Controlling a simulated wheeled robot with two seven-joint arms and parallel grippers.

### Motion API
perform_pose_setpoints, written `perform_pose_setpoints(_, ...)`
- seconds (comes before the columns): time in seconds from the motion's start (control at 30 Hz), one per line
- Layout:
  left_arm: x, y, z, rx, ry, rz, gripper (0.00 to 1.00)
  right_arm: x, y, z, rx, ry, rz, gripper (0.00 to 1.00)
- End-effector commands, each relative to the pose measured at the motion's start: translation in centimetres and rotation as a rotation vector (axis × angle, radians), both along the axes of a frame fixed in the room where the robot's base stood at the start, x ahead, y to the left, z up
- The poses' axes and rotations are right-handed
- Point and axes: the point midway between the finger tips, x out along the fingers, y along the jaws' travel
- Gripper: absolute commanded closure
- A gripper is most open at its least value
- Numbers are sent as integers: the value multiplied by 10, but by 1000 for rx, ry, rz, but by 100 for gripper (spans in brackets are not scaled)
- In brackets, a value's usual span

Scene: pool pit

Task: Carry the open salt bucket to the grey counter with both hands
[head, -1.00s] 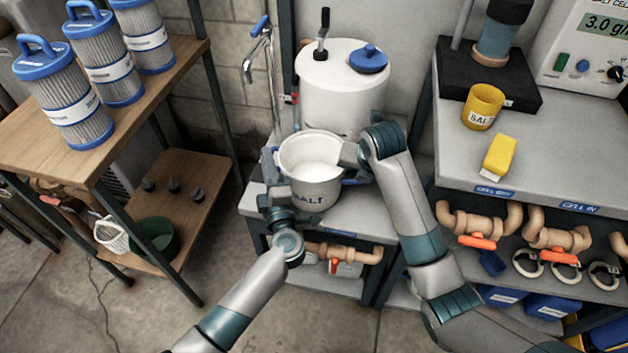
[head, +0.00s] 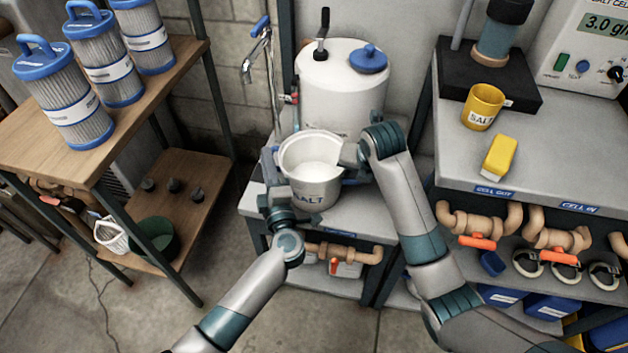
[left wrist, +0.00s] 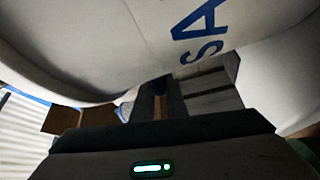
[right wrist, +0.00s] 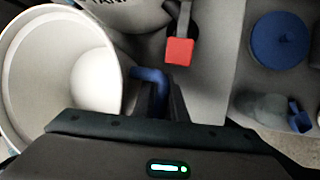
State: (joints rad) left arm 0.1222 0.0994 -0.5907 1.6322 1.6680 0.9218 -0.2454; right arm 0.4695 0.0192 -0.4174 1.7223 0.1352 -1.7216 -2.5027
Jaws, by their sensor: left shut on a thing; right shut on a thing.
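The open salt bucket (head: 313,187) is white with blue lettering and holds white salt. It stands upright at the low grey bench in front of the white tank; I cannot tell whether its base touches the bench. My left gripper (head: 272,168) is shut at the bucket's left side, its grip mostly hidden. My right gripper (head: 352,164) is shut at the right side, where a blue handle (right wrist: 152,85) shows in the right wrist view. The bucket's wall (left wrist: 130,40) fills the top of the left wrist view. The grey counter (head: 560,135) is at the right.
A yellow cup (head: 483,106) and a yellow block (head: 499,157) sit on the counter, with clear surface beside them. The tank (head: 342,90) stands behind the bucket. A wooden shelf (head: 165,60) with filter cartridges is at the left. Pipes (head: 555,237) with orange valves run below the counter.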

Motion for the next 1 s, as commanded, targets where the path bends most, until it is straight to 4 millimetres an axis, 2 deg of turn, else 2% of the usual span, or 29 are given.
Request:
perform_pose_setpoints(0.27,0,0,11,4,1,0,100,1,0,13,2,-5,-1,100)
perform_pose_setpoints(0.7,0,0,41,3,0,0,100,2,0,44,2,-5,-1,100)
perform_pose_setpoints(1.0,0,0,50,3,0,0,100,2,0,52,2,-5,-1,100)
